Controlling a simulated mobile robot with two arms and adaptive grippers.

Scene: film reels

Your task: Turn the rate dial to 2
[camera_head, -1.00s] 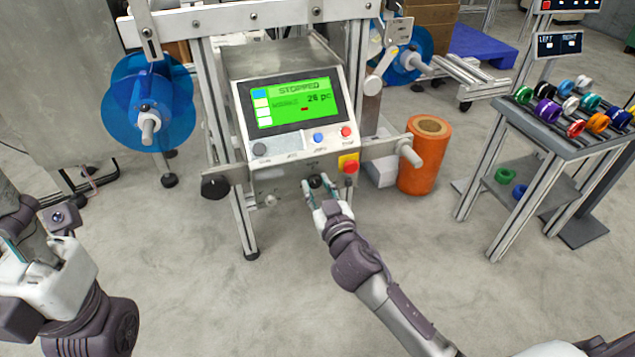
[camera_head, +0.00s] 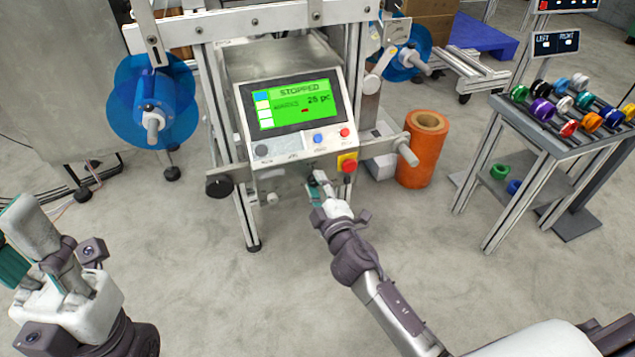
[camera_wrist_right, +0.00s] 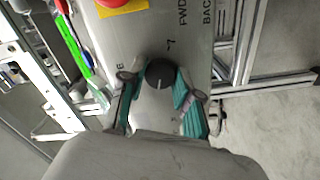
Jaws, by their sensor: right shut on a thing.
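The control box (camera_head: 285,185) has a lit green screen reading STOPPED. The rate dial is a small dark round knob (camera_wrist_right: 160,74) on its lower front, with small marks around it too small to read surely. My right gripper (camera_head: 318,188) is shut on the knob, a teal-padded finger on either side in the right wrist view (camera_wrist_right: 158,92). In the head view the fingers mostly hide the knob. My left gripper (camera_head: 40,255) is at the lower left, away from the box; its finger gap is unclear.
A red button on a yellow plate (camera_head: 348,157) sits just above and right of my right gripper. A black knob (camera_head: 219,186) sticks out at the left. An orange roll (camera_head: 424,150) stands right of the machine. A rack of colored reels (camera_head: 575,140) is farther right.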

